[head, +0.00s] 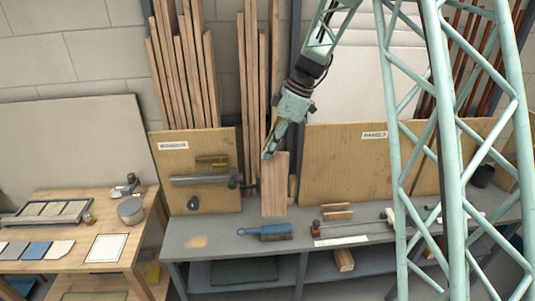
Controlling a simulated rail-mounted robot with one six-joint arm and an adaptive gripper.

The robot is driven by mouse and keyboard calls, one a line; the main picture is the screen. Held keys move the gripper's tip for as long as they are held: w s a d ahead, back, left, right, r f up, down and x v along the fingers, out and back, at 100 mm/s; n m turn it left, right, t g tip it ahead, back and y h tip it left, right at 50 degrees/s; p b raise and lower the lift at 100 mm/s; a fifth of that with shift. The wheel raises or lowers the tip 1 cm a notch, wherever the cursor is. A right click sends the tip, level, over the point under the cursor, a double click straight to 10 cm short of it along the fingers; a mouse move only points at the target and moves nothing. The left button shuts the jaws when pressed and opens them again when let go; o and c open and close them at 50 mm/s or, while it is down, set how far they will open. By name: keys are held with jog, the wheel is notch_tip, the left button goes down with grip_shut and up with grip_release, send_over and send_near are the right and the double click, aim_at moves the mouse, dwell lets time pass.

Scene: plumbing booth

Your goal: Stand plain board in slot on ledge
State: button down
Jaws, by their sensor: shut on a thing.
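My gripper (270,153) is shut on the top end of a plain board (274,190), a pale wooden plank. The board hangs upright in front of the gap between two large wooden panels. Its lower end is close to the grey ledge (208,235); I cannot tell whether it touches. Two short wooden strips (337,215) lie parallel on the ledge to the right of the board, with a narrow gap between them that looks like a slot. The fingertips are small and partly hidden in this view.
A grey pipe (200,180) is mounted on the left panel. Tall planks (254,90) lean behind. A wooden table (75,230) stands at left.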

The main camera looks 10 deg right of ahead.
jog(key=m+b, duration=0.1)
jog(key=d+r+m+t+b, duration=0.1)
jog(key=m, duration=0.1)
jog(key=shift+s+d+r, duration=0.2)
jog(key=shift+s, duration=0.15)
jog(key=s+d+r+m+t+h+b, duration=0.2)
jog(key=r+m+b, duration=0.6)
jog(key=m, duration=0.5)
jog(key=shift+s+d+r+t+h, duration=0.2)
jog(key=shift+s+d+t+h, duration=0.25)
jog(key=shift+d+h, duration=1)
jog(key=shift+s+d, duration=0.1)
jog(key=shift+d, duration=0.05)
jog(key=shift+d, duration=0.1)
